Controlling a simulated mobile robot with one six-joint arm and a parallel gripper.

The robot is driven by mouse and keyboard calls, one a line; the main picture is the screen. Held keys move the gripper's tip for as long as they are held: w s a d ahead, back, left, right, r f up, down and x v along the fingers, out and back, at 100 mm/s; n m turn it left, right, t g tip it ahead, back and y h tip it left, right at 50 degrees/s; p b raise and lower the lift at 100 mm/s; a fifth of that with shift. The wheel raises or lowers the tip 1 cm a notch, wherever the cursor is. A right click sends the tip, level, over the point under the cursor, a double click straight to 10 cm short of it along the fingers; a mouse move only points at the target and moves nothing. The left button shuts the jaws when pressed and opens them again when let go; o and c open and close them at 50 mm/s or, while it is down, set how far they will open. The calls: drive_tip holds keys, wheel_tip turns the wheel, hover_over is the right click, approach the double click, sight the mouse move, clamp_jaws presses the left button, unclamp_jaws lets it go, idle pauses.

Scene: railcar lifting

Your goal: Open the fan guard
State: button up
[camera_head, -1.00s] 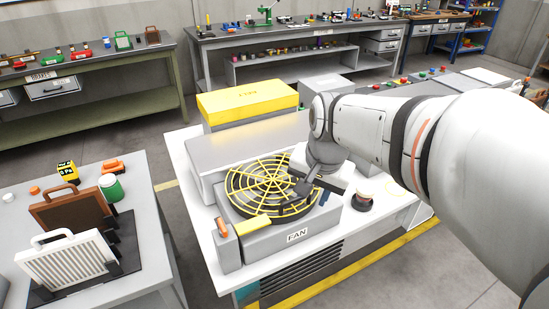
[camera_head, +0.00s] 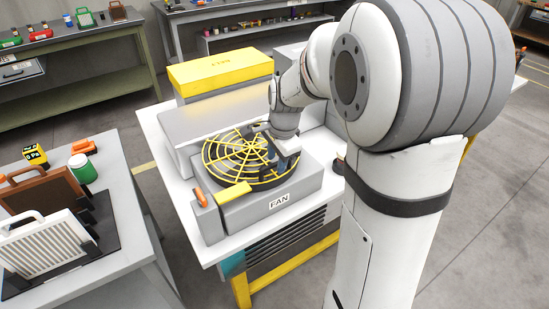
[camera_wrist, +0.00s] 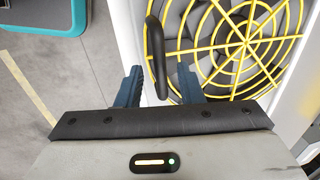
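The fan guard (camera_head: 238,150) is a round yellow wire grille lying flat over the dark fan on a grey box labelled FAN (camera_head: 300,180). It also shows at the upper right of the wrist view (camera_wrist: 243,38). My gripper (camera_head: 284,162) is low over the right side of the guard. In the wrist view my gripper (camera_wrist: 159,86) has its two blue fingers apart, with a curved black handle (camera_wrist: 155,45) between them. A gap shows beside the handle, and I cannot tell whether either finger touches it. The fingertips are partly hidden in the head view.
A yellow bar (camera_head: 233,191) lies at the box's front left, beside a grey post with an orange top (camera_head: 199,196). A long yellow box (camera_head: 220,70) stands behind. A left table (camera_head: 130,225) holds filter panels and small items. My arm covers the right side.

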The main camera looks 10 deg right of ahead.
drive_tip(key=shift+f, duration=0.2)
drive_tip(key=shift+c, duration=0.3)
clamp_jaws()
